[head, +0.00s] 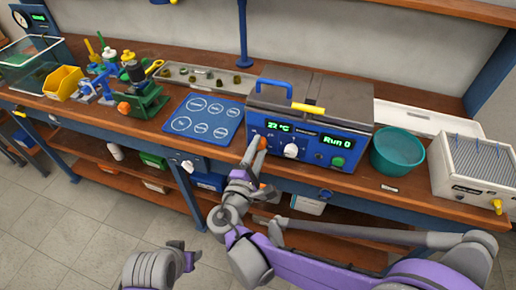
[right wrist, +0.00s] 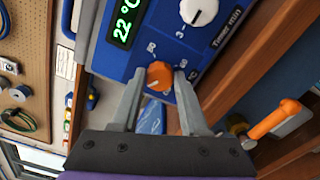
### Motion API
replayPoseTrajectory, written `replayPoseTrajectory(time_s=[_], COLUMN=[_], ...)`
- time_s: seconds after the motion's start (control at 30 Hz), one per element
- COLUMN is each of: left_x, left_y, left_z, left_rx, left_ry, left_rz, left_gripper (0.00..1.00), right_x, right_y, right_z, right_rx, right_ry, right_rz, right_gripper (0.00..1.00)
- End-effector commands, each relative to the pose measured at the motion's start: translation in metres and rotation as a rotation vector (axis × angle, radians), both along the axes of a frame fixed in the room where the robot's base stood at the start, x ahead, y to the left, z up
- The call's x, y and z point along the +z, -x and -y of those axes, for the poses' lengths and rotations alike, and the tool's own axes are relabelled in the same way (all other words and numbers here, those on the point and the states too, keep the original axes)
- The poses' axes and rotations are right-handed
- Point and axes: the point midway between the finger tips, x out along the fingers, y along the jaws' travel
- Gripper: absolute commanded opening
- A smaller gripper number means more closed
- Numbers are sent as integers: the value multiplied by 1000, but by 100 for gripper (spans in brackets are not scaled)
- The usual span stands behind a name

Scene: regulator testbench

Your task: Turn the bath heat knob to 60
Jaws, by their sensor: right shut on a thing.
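The blue water bath (head: 345,150) stands on the bench with a green display reading 22 °C and another reading Run 0. Its heat knob is orange (right wrist: 159,75) and sits on the front panel; printed numbers around it are small and partly hidden. My right gripper (right wrist: 160,88) has one finger on each side of the orange knob and is shut on it. In the head view the right gripper (head: 257,143) reaches the panel's left part and mostly hides the knob. My left gripper (head: 187,254) hangs low in front of the bench, its fingers apart and empty.
A white timer knob (head: 291,150) and a green button (head: 338,162) are on the same panel. A blue pad with white circles (head: 203,121) lies left of the bath. A teal bowl (head: 397,151) stands to its right. The floor in front is clear.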

Motion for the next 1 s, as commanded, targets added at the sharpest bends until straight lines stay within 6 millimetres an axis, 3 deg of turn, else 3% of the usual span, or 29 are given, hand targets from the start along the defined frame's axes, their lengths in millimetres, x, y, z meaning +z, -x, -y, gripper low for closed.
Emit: replayPoseTrajectory(time_s=[1.0], left_x=[8], left_y=[-1], left_z=[0], left_rx=[0], left_ry=[0], left_rz=[3], left_gripper=[50], right_x=[-2], right_y=[0], right_z=[0], right_rx=[-1], right_ry=[-919], right_rz=[298], right_gripper=[0])
